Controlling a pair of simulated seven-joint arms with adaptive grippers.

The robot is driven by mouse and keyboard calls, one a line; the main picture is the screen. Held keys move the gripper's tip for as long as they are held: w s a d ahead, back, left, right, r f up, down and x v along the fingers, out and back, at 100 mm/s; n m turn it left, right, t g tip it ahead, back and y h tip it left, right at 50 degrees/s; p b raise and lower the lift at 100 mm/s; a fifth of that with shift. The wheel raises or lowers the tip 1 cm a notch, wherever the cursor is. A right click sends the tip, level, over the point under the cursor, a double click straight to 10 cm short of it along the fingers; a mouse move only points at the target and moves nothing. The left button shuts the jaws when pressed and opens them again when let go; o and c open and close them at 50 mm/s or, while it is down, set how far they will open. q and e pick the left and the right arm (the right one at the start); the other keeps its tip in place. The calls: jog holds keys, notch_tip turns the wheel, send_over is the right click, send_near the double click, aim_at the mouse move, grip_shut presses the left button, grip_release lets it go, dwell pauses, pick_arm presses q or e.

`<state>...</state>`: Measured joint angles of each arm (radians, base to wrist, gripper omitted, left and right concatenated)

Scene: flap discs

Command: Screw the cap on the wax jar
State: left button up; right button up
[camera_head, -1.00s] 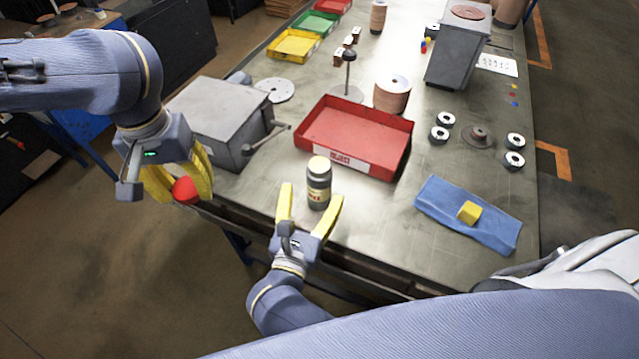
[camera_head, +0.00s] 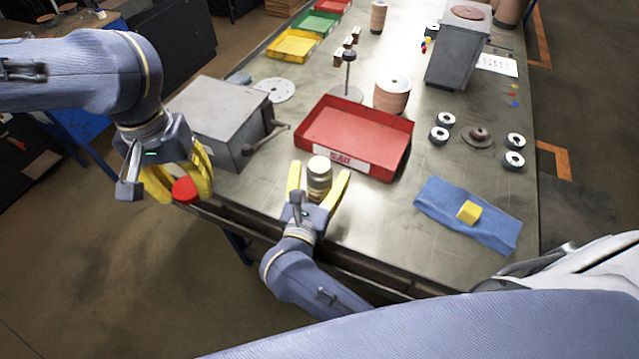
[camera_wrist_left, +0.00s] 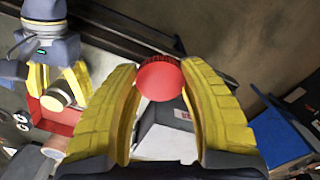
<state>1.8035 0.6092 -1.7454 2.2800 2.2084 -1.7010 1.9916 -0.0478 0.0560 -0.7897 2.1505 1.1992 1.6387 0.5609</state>
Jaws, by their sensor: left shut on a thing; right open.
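The wax jar (camera_head: 319,175) stands upright on the table in front of the red bin, its pale top uncovered by the red cap. My right gripper (camera_head: 319,184) is open with its yellow fingers on either side of the jar; whether they touch it I cannot tell. My left gripper (camera_head: 180,187) is shut on the red cap (camera_head: 186,190) and holds it off the table's left front edge, away from the jar. In the left wrist view the cap (camera_wrist_left: 158,80) sits between the fingertips, and the jar (camera_wrist_left: 58,98) shows at left between the right gripper's fingers.
A red bin (camera_head: 398,160) stands just behind the jar. A grey box with a lever (camera_head: 215,115) stands between the left gripper and the bin. A yellow block (camera_head: 468,212) lies on a blue cloth (camera_head: 432,196) to the right. The table between jar and cloth is clear.

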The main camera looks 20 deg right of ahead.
jog(key=c, duration=1.7)
